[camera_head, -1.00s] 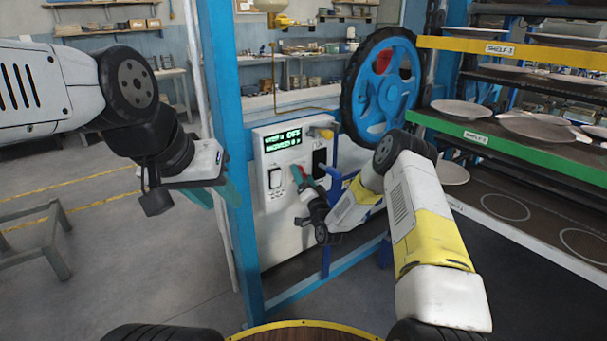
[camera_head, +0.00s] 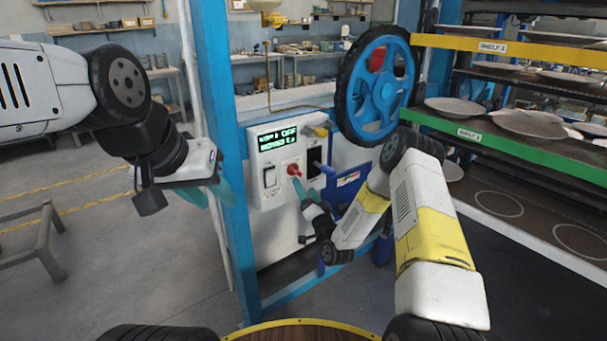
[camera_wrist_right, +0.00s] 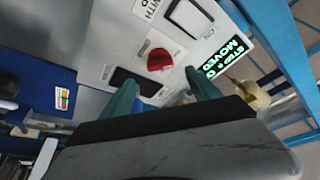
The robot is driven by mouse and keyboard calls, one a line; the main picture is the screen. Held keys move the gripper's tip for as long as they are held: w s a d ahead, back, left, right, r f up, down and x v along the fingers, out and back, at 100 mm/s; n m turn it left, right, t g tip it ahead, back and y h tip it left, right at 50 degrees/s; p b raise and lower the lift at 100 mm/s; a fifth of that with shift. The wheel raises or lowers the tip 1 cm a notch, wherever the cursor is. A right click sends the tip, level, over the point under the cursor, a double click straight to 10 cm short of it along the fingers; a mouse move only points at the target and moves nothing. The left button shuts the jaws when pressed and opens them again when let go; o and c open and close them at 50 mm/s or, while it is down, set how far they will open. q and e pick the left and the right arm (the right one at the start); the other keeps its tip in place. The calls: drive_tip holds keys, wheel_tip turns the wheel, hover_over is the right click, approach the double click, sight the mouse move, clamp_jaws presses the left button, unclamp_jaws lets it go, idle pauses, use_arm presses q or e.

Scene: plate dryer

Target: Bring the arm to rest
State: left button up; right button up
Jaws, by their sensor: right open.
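My right arm (camera_head: 420,215) reaches from the lower right toward the white control panel. Its gripper (camera_wrist_right: 163,92) is open, with two teal fingers apart and nothing held between them in the right wrist view. The red knob (camera_wrist_right: 159,60) lies just beyond the fingertips, apart from them in that view. In the head view the red knob (camera_head: 293,169) shows just above the right fingers. My left arm (camera_head: 50,90) is raised at the left. Its gripper (camera_head: 208,188) is beside the blue post, and its finger gap is unclear.
The panel carries a lit green display (camera_head: 277,139) and a rocker switch (camera_head: 270,177). A blue handwheel (camera_head: 378,95) stands above my right arm. A blue post (camera_head: 222,150) separates the arms. Shelves with plates (camera_head: 535,123) fill the right. A stool (camera_head: 40,240) stands left.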

wheel_tip(320, 180, up, 6)
drive_tip(key=w+n+g, duration=0.2)
drive_tip(key=n, duration=0.1)
drive_tip(key=s+d+r+n+g+h, duration=0.1)
drive_tip(key=s+d+r+g+h, duration=0.2)
drive_tip(key=r, duration=0.4)
drive_tip(key=s+d+r+n+g+h, duration=0.1)
drive_tip(key=s+d+r+n+g, duration=0.2)
drive_tip(key=r, duration=0.4)
drive_tip(key=s+d+r+g, duration=0.1)
drive_tip(key=s+d+g, duration=0.1)
drive_tip(key=s, duration=1)
drive_tip(key=s+d+r+g, duration=0.1)
drive_tip(key=s+r, duration=0.1)
drive_tip(key=s, duration=1)
drive_tip(key=s+d+r+m+g+h, duration=0.1)
drive_tip(key=s+d+r+g, duration=0.1)
drive_tip(key=s, duration=1)
drive_tip(key=shift+s+d+g, duration=0.15)
drive_tip(key=shift+d+g, duration=0.15)
drive_tip(key=shift+d, duration=0.05)
